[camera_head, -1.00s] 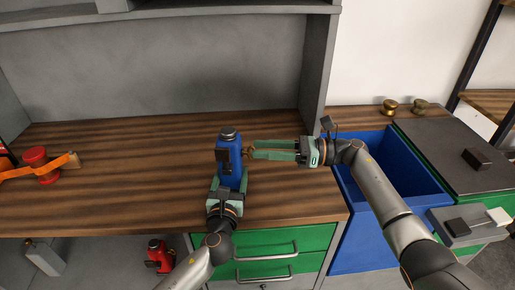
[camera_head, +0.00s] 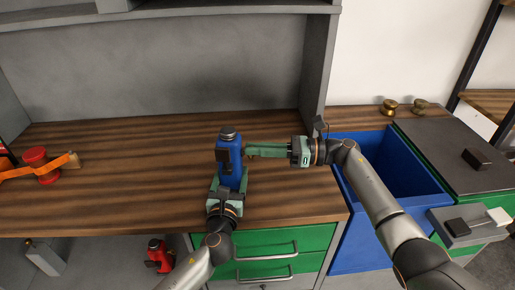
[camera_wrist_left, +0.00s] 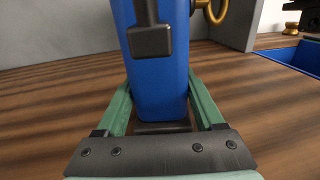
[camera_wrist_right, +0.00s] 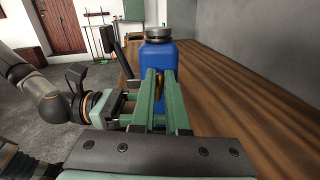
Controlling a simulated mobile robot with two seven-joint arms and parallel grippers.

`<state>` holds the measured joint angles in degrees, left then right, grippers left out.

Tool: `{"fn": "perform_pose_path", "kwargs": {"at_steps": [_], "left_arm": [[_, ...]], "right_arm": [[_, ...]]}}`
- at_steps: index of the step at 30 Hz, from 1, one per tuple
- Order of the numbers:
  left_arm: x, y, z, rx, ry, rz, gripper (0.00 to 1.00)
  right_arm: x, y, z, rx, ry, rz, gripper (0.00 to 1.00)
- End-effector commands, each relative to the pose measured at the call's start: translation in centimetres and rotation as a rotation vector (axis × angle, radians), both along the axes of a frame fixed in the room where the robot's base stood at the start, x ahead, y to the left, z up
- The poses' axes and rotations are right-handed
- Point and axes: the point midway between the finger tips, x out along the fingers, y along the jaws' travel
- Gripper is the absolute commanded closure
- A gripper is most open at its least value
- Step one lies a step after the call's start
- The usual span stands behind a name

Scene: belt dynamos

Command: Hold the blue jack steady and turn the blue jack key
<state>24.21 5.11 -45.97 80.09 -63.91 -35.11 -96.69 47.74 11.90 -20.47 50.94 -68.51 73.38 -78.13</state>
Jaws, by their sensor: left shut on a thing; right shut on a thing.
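The blue jack (camera_head: 229,158) stands upright on the wooden worktop, with a dark cap on top. My left gripper (camera_head: 229,180) is shut on its lower body from the front; the left wrist view shows a green finger along each side of the jack (camera_wrist_left: 160,85). The brass jack key (camera_wrist_left: 215,10) shows as a ring at the jack's right side, partly cut off by the frame. My right gripper (camera_head: 249,151) comes in from the right and is shut on the key, seen as a bit of brass (camera_wrist_right: 160,86) between its fingers in the right wrist view.
A red spool with an orange strap (camera_head: 36,160) lies at the worktop's left. A blue open bin (camera_head: 350,215) is right of the green drawers (camera_head: 284,241). Brass weights (camera_head: 389,107) stand behind it. A red jack (camera_head: 159,255) is below the worktop. The worktop's back is clear.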

Motion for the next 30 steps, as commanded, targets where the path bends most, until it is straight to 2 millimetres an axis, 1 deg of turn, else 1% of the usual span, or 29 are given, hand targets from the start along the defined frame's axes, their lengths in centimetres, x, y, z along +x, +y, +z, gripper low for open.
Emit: {"fn": "perform_pose_path", "kwargs": {"at_steps": [10, 18, 26, 27, 30], "left_arm": [[0.00, 0.04, -0.13, 0.000, 0.002, 0.001, 1.00], [0.01, 0.05, -0.13, 0.000, 0.003, 0.001, 1.00], [0.01, 0.08, -0.13, 0.000, 0.003, 0.002, 1.00], [0.02, 0.08, -0.13, 0.000, 0.003, 0.002, 1.00], [0.02, 0.09, -0.13, 0.000, 0.003, 0.002, 1.00]], "right_arm": [[-0.05, -0.02, -0.02, -0.001, -0.006, 0.001, 1.00], [-0.21, -0.03, 0.00, -0.020, -0.129, 0.002, 1.00], [-0.21, -0.01, 0.00, -0.020, -0.132, 0.002, 1.00], [-0.21, -0.01, 0.00, -0.020, -0.132, 0.002, 0.83], [-0.20, 0.00, 0.00, -0.020, -0.131, 0.002, 0.72]]}}
